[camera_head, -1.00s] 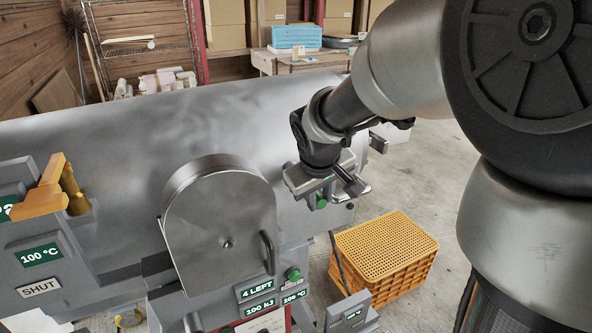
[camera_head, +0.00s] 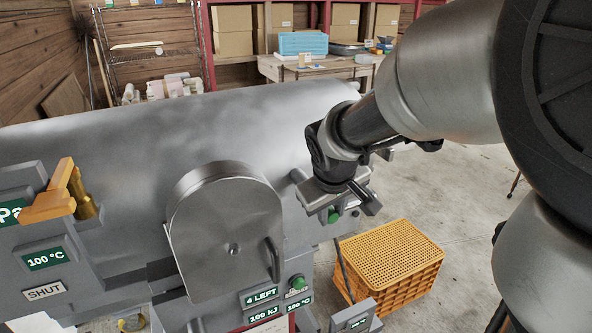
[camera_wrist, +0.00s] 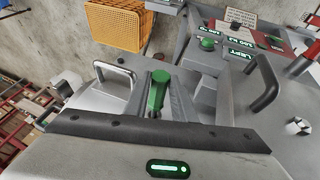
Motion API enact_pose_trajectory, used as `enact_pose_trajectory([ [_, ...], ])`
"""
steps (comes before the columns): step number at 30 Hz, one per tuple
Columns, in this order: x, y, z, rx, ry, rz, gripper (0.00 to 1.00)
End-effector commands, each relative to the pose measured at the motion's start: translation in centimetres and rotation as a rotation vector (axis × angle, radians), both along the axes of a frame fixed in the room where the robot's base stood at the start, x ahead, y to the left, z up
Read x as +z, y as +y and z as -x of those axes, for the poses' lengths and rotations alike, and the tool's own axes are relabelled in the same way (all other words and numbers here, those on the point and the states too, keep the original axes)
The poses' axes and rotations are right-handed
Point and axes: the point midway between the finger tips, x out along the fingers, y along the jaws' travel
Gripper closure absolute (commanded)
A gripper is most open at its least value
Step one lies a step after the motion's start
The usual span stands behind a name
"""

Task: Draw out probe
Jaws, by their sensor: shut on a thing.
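The green grip (camera_wrist: 158,92), which I take to be the probe's, stands between the grey jaws in the wrist view. My gripper (camera_head: 338,206) is shut on it, at the right of the grey steel vessel (camera_head: 240,125). A little of the green (camera_head: 334,215) also shows below the gripper in the camera_head view. The probe's shaft is hidden, and I cannot tell how much of it sits inside the vessel. A short grey stub (camera_head: 298,175) on the vessel shows just left of the gripper.
The vessel's round door (camera_head: 220,225), with a bar handle, is left of the gripper. A yellow crate (camera_head: 390,260) stands on the floor to the right. Panels with green labels (camera_head: 262,298) are below. A brass valve with an orange handle (camera_head: 50,205) is far left.

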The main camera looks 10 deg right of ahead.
Motion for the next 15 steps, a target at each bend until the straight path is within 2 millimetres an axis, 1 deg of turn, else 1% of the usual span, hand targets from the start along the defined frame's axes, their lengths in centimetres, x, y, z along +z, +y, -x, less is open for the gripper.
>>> enact_pose_trajectory([
  [9, 0.1, -0.8, 2.5, -0.001, -0.001, 0.0, 1.0],
  [15, 0.1, -1.1, 3.5, -0.001, -0.001, 0.0, 1.0],
])
